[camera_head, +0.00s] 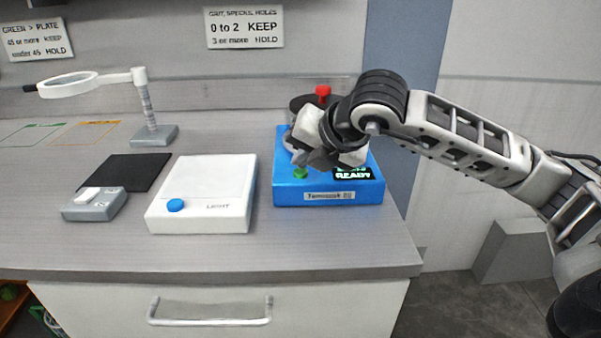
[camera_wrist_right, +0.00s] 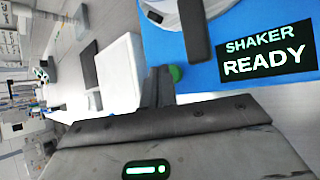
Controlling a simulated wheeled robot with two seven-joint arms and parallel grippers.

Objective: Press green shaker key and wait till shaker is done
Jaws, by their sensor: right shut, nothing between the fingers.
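The blue shaker (camera_head: 290,193) stands at the right end of the counter. Its green key (camera_head: 300,172) is on the front left of its top, and it also shows in the wrist view (camera_wrist_right: 175,73). The shaker display (camera_head: 352,173) reads READY; in the wrist view (camera_wrist_right: 266,50) it reads SHAKER READY in green and white. My right gripper (camera_head: 308,158) is shut and empty, just above and behind the green key. A gap seems to remain, but I cannot tell exactly how large. The gripper hides part of the shaker's top. My left gripper is out of view.
A white light box (camera_head: 205,180) with a blue button stands left of the shaker. A small grey device (camera_head: 95,205), a black mat (camera_head: 132,170) and a magnifier on a stand (camera_head: 153,135) are farther left. A red knob (camera_head: 323,90) rises behind the shaker.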

